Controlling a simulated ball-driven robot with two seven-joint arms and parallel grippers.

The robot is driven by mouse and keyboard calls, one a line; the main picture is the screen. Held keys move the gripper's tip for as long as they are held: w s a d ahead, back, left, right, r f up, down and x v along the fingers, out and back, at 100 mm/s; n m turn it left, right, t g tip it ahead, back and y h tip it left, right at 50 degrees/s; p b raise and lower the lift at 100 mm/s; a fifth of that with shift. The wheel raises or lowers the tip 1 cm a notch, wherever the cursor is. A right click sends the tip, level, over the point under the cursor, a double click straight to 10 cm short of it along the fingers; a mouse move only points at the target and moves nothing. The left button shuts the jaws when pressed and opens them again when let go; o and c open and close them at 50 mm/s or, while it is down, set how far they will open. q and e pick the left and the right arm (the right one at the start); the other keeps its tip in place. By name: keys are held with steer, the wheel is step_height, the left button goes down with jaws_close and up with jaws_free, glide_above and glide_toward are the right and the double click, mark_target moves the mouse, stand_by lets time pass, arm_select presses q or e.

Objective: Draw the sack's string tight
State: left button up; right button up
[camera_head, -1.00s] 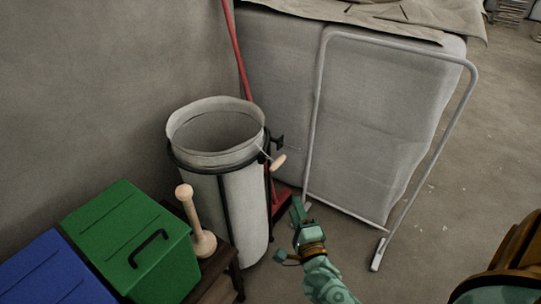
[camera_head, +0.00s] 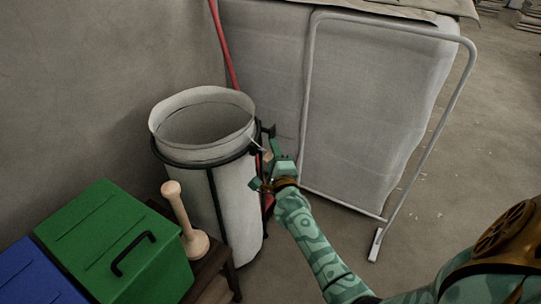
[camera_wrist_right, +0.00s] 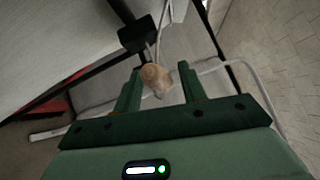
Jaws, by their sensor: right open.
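The pale sack (camera_head: 232,200) hangs upright in a black ring stand (camera_head: 213,163), with its mouth wide open. The string (camera_wrist_right: 160,35) comes down from a black block on the stand to a wooden toggle (camera_wrist_right: 154,77). In the right wrist view the toggle sits between the two green fingers of my right gripper (camera_wrist_right: 158,88), which is open around it. In the head view my right gripper (camera_head: 266,170) is beside the stand's right side and mostly covers the toggle. My left gripper is not in view.
A green box (camera_head: 120,245) and a blue box (camera_head: 35,275) stand at the lower left, with a wooden pestle-like piece (camera_head: 185,222) beside them. A red pole (camera_head: 222,45) leans behind the sack. A grey metal frame (camera_head: 305,110) stands before a large covered block (camera_head: 370,110) at right.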

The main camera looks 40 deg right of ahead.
steer(key=shift+w+d, duration=0.1)
steer(key=shift+w, duration=0.05)
jaws_close()
arm_select(q)
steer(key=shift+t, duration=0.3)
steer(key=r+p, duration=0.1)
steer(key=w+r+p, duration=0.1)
steer(key=p, duration=0.1)
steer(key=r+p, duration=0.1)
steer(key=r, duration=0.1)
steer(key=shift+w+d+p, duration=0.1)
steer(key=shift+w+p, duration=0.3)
arm_select(e)
steer(key=s+d, duration=0.5)
steer(key=s, duration=0.8)
steer(key=shift+s+d, duration=0.2)
jaws_free()
